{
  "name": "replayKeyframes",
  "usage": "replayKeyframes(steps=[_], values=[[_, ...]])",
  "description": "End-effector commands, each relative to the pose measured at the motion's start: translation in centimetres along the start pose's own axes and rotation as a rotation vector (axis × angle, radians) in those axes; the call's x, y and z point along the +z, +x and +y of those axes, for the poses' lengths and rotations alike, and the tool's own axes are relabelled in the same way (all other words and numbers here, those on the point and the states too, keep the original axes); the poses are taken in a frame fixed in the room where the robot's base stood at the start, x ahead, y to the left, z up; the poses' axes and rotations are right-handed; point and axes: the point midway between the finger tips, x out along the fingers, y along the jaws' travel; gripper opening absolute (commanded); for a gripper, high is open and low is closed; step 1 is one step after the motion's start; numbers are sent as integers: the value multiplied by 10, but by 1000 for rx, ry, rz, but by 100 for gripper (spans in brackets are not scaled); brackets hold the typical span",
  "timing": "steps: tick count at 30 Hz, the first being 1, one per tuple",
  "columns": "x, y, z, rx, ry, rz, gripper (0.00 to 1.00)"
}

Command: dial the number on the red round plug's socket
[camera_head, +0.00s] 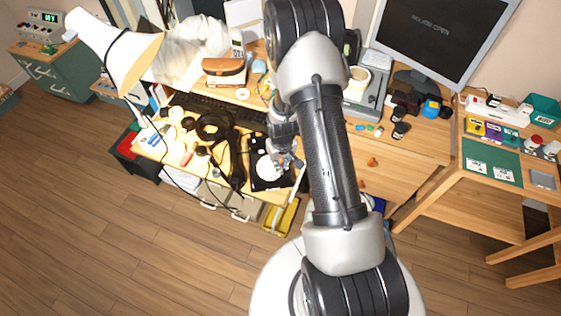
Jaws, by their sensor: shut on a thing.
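A black phone (266,183) with a round white dial (265,166) lies near the front edge of the cluttered desk. My gripper (287,162) is low at the dial's right side, partly covering it. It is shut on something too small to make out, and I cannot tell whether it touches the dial. A cluster of black cables (215,128) lies left of the phone. I cannot pick out the red round plug, its socket or any number there.
A white lamp (110,50) leans over the desk's left side. Several small items and a keyboard (215,107) crowd the desk. A monitor (440,35) stands at the back right. A side table (480,150) is at right. The wooden floor in front is clear.

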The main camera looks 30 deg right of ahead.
Motion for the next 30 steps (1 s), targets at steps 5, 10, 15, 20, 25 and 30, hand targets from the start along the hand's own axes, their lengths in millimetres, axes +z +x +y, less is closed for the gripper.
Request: replayKeyframes(steps=[5,10,15,20,25,30], values=[[-11,-3,-5,0,-1,2,2],[-29,-9,-13,0,-2,2,2],[-45,-14,-20,0,-2,2,2],[-50,-16,-23,0,0,-1,2],[-51,-16,-23,0,0,0,2],[-51,-14,-23,0,0,0,2]])
